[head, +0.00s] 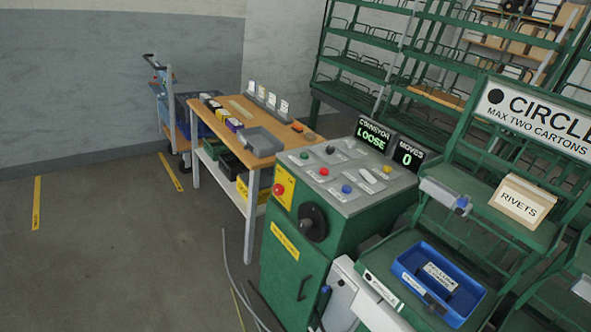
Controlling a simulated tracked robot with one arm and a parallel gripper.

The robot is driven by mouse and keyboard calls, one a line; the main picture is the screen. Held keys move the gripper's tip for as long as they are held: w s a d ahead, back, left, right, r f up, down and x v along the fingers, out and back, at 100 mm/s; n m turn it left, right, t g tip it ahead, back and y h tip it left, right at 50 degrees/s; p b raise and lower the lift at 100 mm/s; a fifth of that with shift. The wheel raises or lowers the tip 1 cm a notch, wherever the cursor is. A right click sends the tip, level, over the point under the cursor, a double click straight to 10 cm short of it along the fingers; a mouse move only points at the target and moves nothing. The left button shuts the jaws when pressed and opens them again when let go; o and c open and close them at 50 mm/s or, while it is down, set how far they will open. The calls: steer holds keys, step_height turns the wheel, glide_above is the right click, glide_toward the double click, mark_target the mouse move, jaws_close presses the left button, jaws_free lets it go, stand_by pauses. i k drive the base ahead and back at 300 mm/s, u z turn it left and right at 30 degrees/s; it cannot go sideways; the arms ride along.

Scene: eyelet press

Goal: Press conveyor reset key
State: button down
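A green control console (290,262) with a grey sloped top (318,193) stands right of centre. Its top carries a green button (304,155), a black one (330,149), a red one (323,171), a blue one (346,188), a yellow one (387,169) and a pale bar-shaped key (367,175). Their labels are too small to read, so I cannot tell which is the conveyor reset key. A display (372,138) behind them reads "CONVEYOR LOOSE", and another (407,156) reads "MOVES 0". My gripper is not in view.
A wooden-topped bench (257,139) with boxes and a grey tray stands behind the console. A green rack with a blue bin (438,284) and a "RIVETS" carton (523,201) stands right. A black handwheel (312,222) juts from the console front.

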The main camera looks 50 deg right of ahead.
mark_target(346, 190)
steer(key=z, duration=0.25)
steer(key=i, duration=1.2)
steer(key=z, duration=0.8)
steer(key=i, duration=0.4)
steer(key=z, duration=0.35)
